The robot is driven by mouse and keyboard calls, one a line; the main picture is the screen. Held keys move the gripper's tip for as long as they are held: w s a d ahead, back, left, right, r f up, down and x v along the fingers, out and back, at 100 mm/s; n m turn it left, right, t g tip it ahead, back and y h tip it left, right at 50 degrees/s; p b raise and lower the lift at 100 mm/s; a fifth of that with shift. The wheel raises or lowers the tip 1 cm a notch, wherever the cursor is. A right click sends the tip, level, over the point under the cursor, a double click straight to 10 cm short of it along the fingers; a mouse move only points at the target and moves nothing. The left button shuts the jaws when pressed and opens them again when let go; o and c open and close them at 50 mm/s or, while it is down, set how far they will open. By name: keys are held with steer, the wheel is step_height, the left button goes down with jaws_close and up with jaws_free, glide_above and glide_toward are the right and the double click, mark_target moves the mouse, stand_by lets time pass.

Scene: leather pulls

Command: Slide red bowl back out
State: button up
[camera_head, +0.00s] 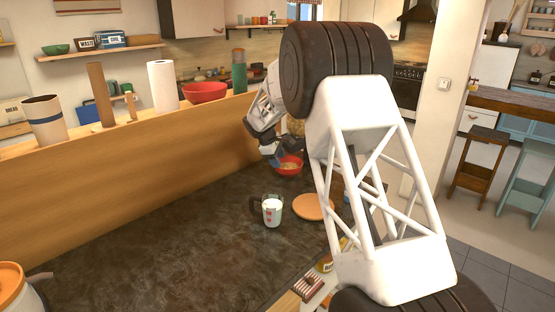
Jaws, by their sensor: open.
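A red bowl (289,167) with light brown contents sits on the dark counter (175,240) near the foot of the wooden partition. My gripper (276,158) is open at the bowl's left rim, at or just above it. I cannot tell whether the fingers touch the bowl, as they are small and dark here. Another red bowl (205,91) stands on top of the partition, away from my gripper. My arm's white lattice link hides part of the counter to the right of the lower bowl.

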mark_target(285, 176)
steer(key=shift+f, duration=0.1)
stand_by(0.3)
steer(key=shift+x, duration=3.8)
steer(key=shift+d, duration=0.1)
steer(key=shift+c, duration=0.5)
jaws_close()
